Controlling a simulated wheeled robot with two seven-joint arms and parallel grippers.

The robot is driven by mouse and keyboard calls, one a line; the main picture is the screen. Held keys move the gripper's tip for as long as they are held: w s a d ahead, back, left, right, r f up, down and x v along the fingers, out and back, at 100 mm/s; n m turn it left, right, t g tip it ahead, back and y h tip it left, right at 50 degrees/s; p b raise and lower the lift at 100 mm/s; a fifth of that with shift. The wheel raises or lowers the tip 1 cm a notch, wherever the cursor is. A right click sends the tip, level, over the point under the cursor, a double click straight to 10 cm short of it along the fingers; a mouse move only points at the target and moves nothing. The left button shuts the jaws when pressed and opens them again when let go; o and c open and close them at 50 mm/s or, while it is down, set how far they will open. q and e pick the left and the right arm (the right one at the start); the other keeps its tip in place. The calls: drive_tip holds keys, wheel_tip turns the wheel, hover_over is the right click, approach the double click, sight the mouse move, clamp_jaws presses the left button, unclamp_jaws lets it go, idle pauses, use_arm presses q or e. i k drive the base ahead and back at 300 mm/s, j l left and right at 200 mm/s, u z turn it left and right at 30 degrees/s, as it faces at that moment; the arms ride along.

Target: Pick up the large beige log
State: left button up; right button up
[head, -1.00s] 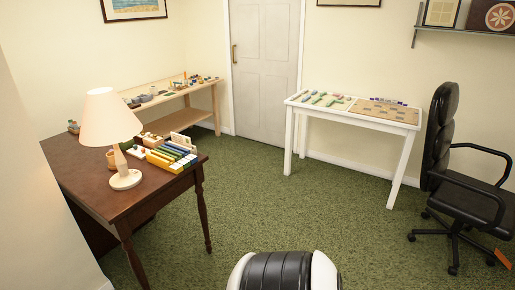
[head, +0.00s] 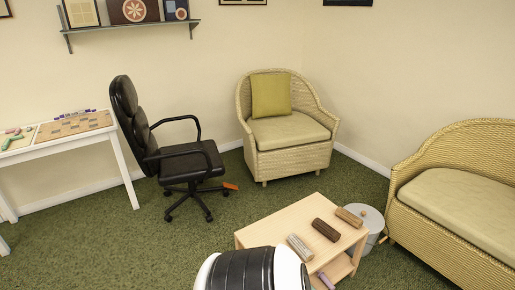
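Several log-shaped pieces lie on a low light-wood table in the lower right of the head view. A pale beige-grey log (head: 300,247) lies nearest the front. A dark brown log (head: 326,230) lies in the middle. A tan log (head: 349,217) lies at the far right. I cannot tell for sure which one is the large beige log. A greyish-mauve piece (head: 325,281) shows low at the table's front side. Neither of my grippers is in view.
The low table (head: 262,235) is partly hidden by my own body. A round grey container (head: 373,222) stands right behind it. A wicker sofa (head: 425,215) is at right, a wicker armchair (head: 285,155) behind. A black office chair (head: 185,160) and white table (head: 60,140) are left. Green carpet is open at lower left.

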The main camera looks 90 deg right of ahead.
sight(351, 218)
drive_tip(key=z, duration=3.6)
drive_tip(key=i, duration=0.1)
drive_tip(key=l+u, duration=0.05)
